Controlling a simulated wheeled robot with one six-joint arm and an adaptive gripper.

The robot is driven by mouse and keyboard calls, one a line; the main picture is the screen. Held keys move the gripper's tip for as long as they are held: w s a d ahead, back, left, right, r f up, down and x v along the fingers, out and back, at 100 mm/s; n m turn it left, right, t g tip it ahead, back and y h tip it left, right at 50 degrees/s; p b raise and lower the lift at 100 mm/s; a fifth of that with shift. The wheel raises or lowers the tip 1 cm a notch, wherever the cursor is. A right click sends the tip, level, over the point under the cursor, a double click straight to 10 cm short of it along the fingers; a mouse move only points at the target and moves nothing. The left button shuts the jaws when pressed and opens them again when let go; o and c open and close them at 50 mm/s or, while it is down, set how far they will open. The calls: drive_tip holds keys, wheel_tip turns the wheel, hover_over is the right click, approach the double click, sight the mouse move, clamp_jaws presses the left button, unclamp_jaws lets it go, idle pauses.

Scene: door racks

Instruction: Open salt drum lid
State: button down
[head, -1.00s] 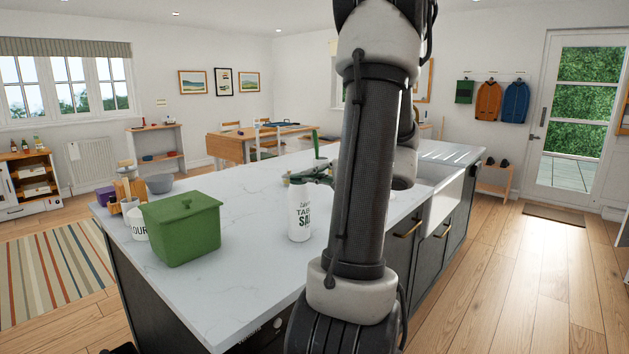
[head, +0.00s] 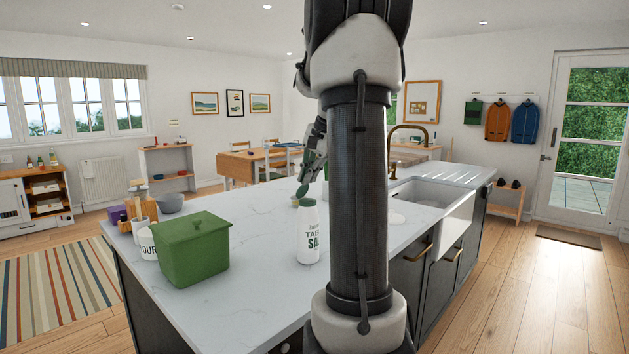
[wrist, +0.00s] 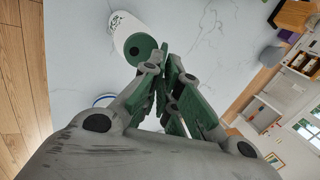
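The salt drum (head: 309,236) is a white cylinder with dark lettering, upright on the worktop left of my arm in the head view. In the head view my gripper (head: 308,180) points down just above the drum.
A green lidded box (head: 188,250) stands left of the drum on the pale worktop (head: 250,300). Behind it are a flour pot (head: 148,244) and a grey bowl (head: 170,203). The sink (head: 445,210) is to the right. The worktop between box and drum is clear.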

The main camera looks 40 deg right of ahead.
sight(300, 196)
drive_tip(key=w+g, duration=0.2)
drive_tip(key=g, duration=0.1)
drive_tip(key=w+g, duration=0.1)
drive_tip(key=shift+w+a+r+h, duration=0.15)
drive_tip(key=shift+a+r+h, duration=0.05)
drive_tip(key=shift+a+h, duration=0.2)
drive_tip(key=shift+w+a+f+g+h, duration=0.15)
drive_tip(key=shift+w+g, duration=0.35)
drive_tip(key=shift+g, duration=0.45)
drive_tip(key=shift+w+f+g+h, duration=0.15)
drive_tip(key=shift+w+g, duration=0.3)
drive_tip(key=shift+g, duration=0.5)
drive_tip(key=c, duration=1.8)
unclamp_jaws()
drive_tip(key=shift+c, duration=0.2)
drive_tip(key=shift+o, duration=0.9)
drive_tip(key=shift+w, duration=0.1)
drive_tip(key=shift+r, duration=0.1)
